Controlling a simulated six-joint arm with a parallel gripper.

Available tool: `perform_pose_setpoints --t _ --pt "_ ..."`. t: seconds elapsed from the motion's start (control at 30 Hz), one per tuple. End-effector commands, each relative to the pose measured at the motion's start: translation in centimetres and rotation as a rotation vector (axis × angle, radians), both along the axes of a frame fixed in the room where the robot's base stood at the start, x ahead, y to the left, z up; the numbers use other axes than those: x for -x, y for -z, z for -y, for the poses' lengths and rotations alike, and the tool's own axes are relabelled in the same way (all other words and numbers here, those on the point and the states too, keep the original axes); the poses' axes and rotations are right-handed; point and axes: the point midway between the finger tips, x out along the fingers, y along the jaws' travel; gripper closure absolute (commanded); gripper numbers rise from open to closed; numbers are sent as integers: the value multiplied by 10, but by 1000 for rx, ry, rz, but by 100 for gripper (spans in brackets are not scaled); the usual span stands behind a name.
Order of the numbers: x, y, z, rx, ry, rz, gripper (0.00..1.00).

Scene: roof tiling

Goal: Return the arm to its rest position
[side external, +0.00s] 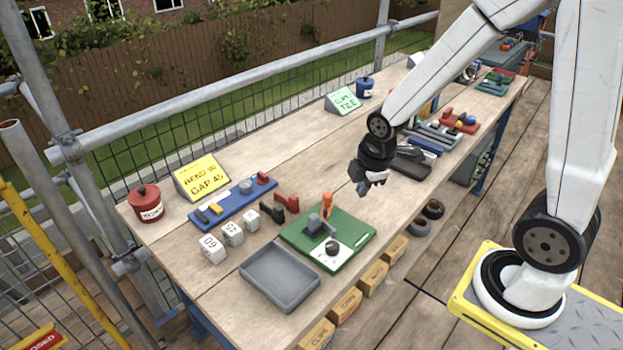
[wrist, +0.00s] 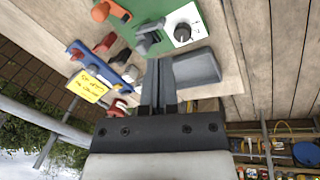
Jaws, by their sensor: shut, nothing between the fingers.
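My gripper (side external: 368,188) is above the wooden workbench (side external: 300,150), to the right of the green board in the side view. Its fingers are together with nothing between them; in the wrist view the shut fingers (wrist: 158,82) point toward the bench. The arm slopes down to the gripper from the upper right. The gripper appears clear of the bench items, though its exact height is hard to tell.
A green board (side external: 345,226) with a grey clamp and dial, a grey tray (side external: 280,276), white numbered blocks (side external: 233,233), a blue rack (side external: 232,203), a red pot (side external: 146,204) and a yellow sign (side external: 203,178) stand on the bench. Black and grey tools (side external: 413,161) lie right of my gripper.

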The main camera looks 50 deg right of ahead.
Motion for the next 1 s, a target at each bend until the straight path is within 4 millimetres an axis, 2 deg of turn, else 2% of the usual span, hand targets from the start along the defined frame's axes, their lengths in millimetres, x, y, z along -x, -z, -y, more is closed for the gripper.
perform_pose_setpoints --t 0.7,1.0 --pt "39 -10 -40 -262 922 39 100" --pt "45 -11 -45 -302 1072 40 100"
